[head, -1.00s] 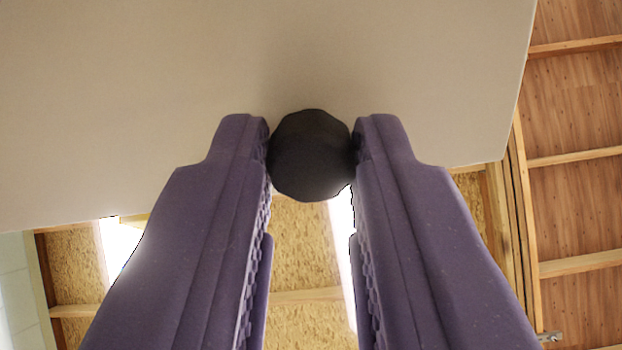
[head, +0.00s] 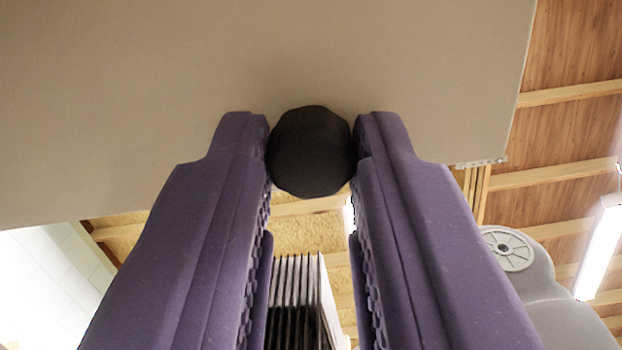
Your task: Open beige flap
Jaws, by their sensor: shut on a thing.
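The beige flap (head: 130,100) is a large flat panel filling the upper left and middle of the head view. A dark, rounded, faceted knob (head: 311,152) sits against it near its lower edge. My gripper (head: 311,150) has two purple ribbed fingers, one on each side of the knob, with both fingertips touching it. My gripper is shut on the knob. The fingers hide parts of the flap's lower edge. The flap's right edge is in view, slanting down at the upper right.
Behind the flap is a wooden ceiling with beams (head: 570,90) and a bright strip lamp (head: 600,245). A dark slatted, finned thing (head: 295,300) shows between the fingers. A grey rounded body with a round disc (head: 509,250) is at the lower right.

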